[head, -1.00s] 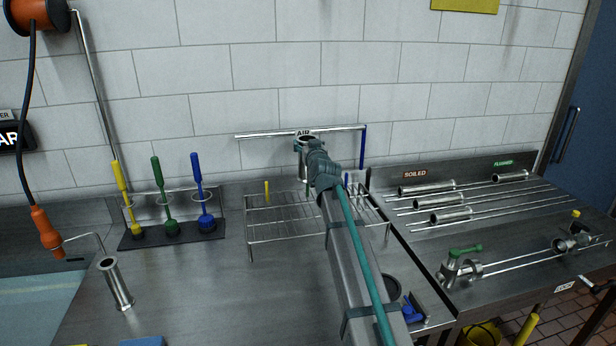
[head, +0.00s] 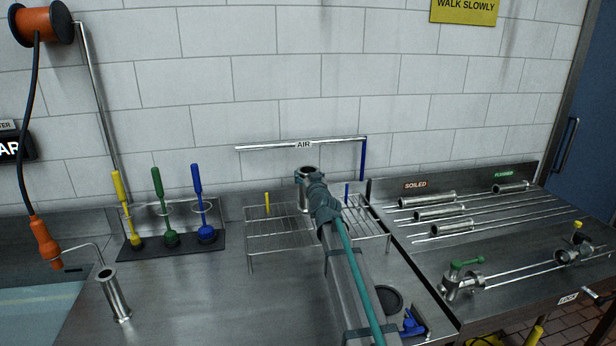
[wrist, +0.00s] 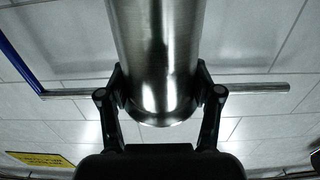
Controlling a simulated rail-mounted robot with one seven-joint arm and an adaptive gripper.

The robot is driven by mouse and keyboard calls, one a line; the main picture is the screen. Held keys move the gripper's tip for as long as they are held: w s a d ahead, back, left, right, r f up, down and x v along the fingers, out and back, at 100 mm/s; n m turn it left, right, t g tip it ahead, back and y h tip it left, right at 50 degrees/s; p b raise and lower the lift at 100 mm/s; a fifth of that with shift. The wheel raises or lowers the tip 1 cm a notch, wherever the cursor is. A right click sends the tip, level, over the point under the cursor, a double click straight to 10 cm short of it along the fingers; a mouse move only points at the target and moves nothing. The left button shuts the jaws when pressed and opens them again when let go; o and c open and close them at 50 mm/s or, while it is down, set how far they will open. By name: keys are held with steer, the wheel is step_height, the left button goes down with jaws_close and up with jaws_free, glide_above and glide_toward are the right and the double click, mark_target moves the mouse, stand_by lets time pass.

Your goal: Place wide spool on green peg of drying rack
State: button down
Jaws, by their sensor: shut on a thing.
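A wide steel spool (head: 305,199) with a flanged open top stands upright over the middle of the wire drying rack (head: 259,238). My gripper (head: 309,179) is shut on its upper part. In the wrist view the spool (wrist: 158,55) sits between the two dark fingers of my gripper (wrist: 160,92). The rack's yellow peg (head: 267,203) shows to the left of the spool and its blue peg (head: 347,192) to the right. The green peg does not show. I cannot tell whether the spool is around it, or whether its lower end touches the rack.
The AIR pipe (head: 270,148) runs behind the rack and turns down at right. Brushes (head: 158,200) stand at left. Another steel spool (head: 114,296) stands front left. Several tubes (head: 430,199) lie on the right-hand rack.

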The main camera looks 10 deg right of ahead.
steer(key=shift+f, duration=0.15)
steer(key=shift+c, duration=1)
jaws_free()
steer(key=shift+r, duration=0.25)
steer(key=s+b, duration=0.2)
steer(key=s, duration=1)
steer(key=shift+d, duration=0.35)
steer(key=shift+a, duration=0.1)
